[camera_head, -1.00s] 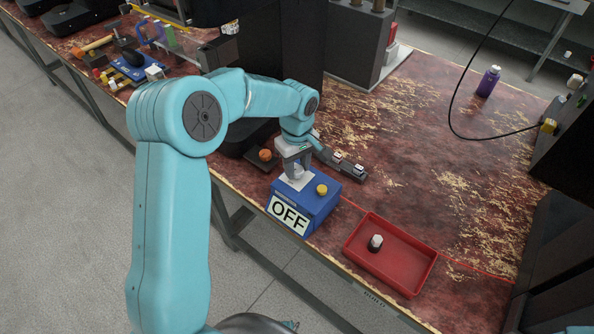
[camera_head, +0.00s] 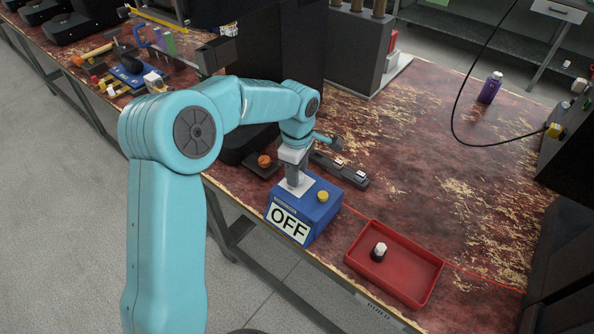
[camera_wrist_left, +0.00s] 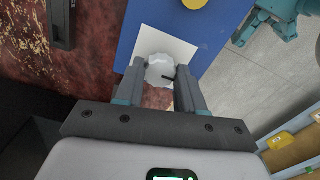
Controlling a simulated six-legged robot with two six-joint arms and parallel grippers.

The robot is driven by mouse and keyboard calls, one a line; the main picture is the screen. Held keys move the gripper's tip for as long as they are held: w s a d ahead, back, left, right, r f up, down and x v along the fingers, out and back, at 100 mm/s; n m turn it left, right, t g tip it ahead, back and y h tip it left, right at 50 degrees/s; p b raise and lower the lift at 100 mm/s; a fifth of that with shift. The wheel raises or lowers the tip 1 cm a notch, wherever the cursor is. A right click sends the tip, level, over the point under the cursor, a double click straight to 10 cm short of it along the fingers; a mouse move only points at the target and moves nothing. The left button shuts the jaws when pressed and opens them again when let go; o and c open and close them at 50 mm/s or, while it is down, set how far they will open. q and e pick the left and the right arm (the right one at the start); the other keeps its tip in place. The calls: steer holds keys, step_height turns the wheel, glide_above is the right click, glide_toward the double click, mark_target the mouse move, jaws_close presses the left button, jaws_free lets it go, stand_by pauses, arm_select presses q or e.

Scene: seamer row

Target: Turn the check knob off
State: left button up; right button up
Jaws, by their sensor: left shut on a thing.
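The blue box (camera_head: 310,215) with an OFF label (camera_head: 289,224) on its front stands near the table's front edge. A white plate (camera_head: 302,190) and a yellow button (camera_head: 323,196) are on its top. My left gripper (camera_head: 294,178) points down over the plate and hides the knob in the head view. In the left wrist view, the pale grey round knob (camera_wrist_left: 160,70) with a dark mark sits on the white plate (camera_wrist_left: 186,52). The fingers of my left gripper (camera_wrist_left: 160,82) are shut on it from both sides. My right gripper is not identifiable in either view.
A red tray (camera_head: 402,283) holding a black and white knob-like piece (camera_head: 379,252) lies right of the box. An orange button (camera_head: 264,161) and a dark bar with small switches (camera_head: 340,170) stand behind it. A purple bottle (camera_head: 490,88) stands farther back. The table's right middle is clear.

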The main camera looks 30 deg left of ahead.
arm_select(q)
steer(key=shift+r, duration=0.15)
steer(key=o, duration=1)
step_height(320, 180, up, 16)
steer(key=shift+r+p, duration=0.15)
steer(key=shift+p, duration=0.85)
